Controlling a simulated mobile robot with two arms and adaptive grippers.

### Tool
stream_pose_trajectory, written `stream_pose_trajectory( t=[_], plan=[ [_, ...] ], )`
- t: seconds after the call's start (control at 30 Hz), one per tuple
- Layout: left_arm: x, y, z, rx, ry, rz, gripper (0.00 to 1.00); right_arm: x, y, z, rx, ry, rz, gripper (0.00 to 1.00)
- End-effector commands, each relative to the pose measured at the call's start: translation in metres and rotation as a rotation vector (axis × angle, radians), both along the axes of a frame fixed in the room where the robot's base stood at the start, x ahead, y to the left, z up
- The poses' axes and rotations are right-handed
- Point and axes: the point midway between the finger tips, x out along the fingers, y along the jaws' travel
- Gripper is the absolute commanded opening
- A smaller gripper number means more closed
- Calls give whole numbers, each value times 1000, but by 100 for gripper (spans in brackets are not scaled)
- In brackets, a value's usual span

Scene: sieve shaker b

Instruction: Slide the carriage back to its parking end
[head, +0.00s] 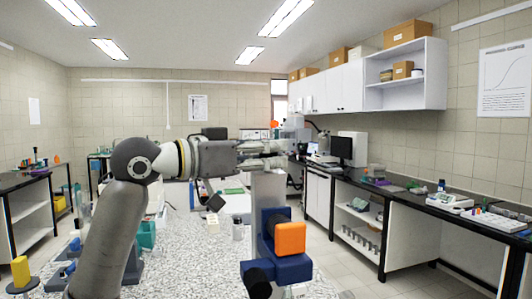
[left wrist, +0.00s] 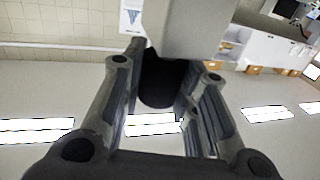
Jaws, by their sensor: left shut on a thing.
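My left gripper (head: 280,153) reaches in from the left at the top of a light grey upright column (head: 268,190). In the left wrist view my left gripper (left wrist: 160,95) has its fingers on both sides of a black round knob (left wrist: 160,82), shut on it. The knob sits against a pale grey block (left wrist: 190,25). Which part is the carriage I cannot tell for sure. A blue body with an orange block (head: 290,238) stands in front of the column. My right gripper is not in view.
The speckled worktop (head: 185,250) spreads around the column, with a small grey bottle (head: 238,228) close to its left. Blue and teal items (head: 147,235) stand farther left behind my arm. A black-topped side bench (head: 400,200) runs along the right.

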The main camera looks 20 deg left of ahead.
Motion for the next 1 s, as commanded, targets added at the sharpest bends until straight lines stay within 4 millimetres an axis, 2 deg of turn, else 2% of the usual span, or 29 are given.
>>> stream_pose_trajectory(
  t=[0.17,0.6,0.8,1.0],
  plan=[
    [15,-23,4,-2,1,-4,0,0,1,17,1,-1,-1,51],
    [73,-109,5,-3,1,-3,0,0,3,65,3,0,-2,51],
    [86,-128,3,-3,-2,-1,0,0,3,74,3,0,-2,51],
    [90,-133,2,-3,-4,0,0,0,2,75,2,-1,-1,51]
  ],
)
